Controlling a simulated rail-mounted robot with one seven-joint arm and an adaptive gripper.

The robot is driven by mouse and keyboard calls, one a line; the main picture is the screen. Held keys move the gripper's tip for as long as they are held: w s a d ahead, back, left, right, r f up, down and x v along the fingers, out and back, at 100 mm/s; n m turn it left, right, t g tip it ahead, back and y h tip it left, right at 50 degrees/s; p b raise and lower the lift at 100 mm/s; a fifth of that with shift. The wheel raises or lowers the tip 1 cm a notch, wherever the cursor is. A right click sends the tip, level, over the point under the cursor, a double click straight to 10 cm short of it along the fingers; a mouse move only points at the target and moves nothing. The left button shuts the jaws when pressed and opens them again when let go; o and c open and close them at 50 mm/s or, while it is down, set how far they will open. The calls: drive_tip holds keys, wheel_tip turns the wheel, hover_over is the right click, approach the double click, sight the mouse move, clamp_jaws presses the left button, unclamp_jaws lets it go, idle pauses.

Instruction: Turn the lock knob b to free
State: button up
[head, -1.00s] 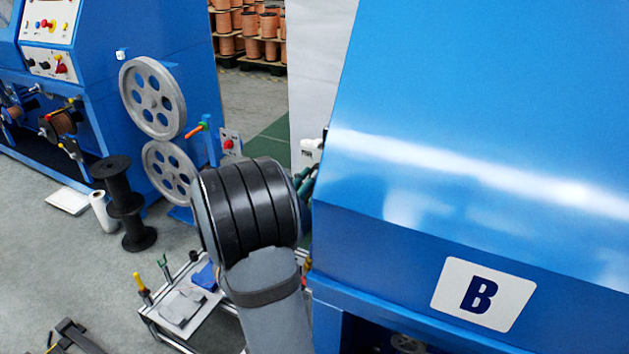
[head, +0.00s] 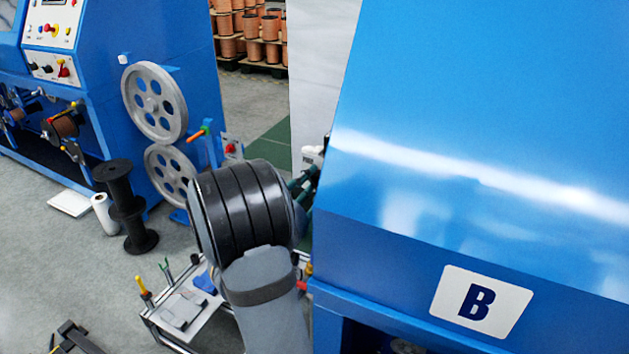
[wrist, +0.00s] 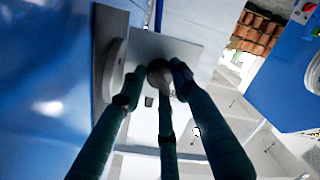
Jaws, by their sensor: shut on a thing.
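My gripper (wrist: 156,82) has dark green fingers. In the wrist view they are closed around a small rounded knob (wrist: 160,74) in front of a light grey plate (wrist: 178,50). The knob is partly hidden by the fingertips, and I cannot read its turn position. That it is lock knob b is not readable here. In the head view my gripper (head: 303,184) is mostly hidden behind my own dark arm link, beside the left edge of the blue machine (head: 450,130) marked B.
A grey disc (wrist: 115,70) is left of the knob, close to the fingers. A tool cart (head: 185,310) stands below my arm in the head view. Another blue machine with two grey pulleys (head: 154,102) stands at the left.

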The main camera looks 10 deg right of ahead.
drive_tip(key=shift+o, duration=0.3)
drive_tip(key=n+p, duration=0.1)
drive_tip(key=n, duration=0.2)
drive_tip(key=shift+a, duration=0.15)
drive_tip(key=shift+f+n+g+p, duration=0.2)
drive_tip(key=shift+n+g+p, duration=0.1)
drive_tip(key=shift+n, duration=0.2)
drive_tip(key=shift+s+f, duration=0.1)
drive_tip(key=shift+f, duration=0.05)
drive_tip(key=shift+c, duration=0.2)
drive_tip(key=o, duration=0.9)
drive_tip(key=shift+d, duration=0.2)
drive_tip(key=shift+o, duration=0.7)
drive_tip(key=shift+o, duration=0.2)
drive_tip(key=shift+a, duration=0.1)
drive_tip(key=shift+r, duration=0.2)
drive_tip(key=shift+a, duration=0.25)
drive_tip(key=f+v, duration=0.1)
drive_tip(key=v, duration=1)
drive_tip(key=shift+s+a+r, duration=0.15)
drive_tip(key=shift+s+r, duration=0.05)
drive_tip(key=shift+r, duration=0.2)
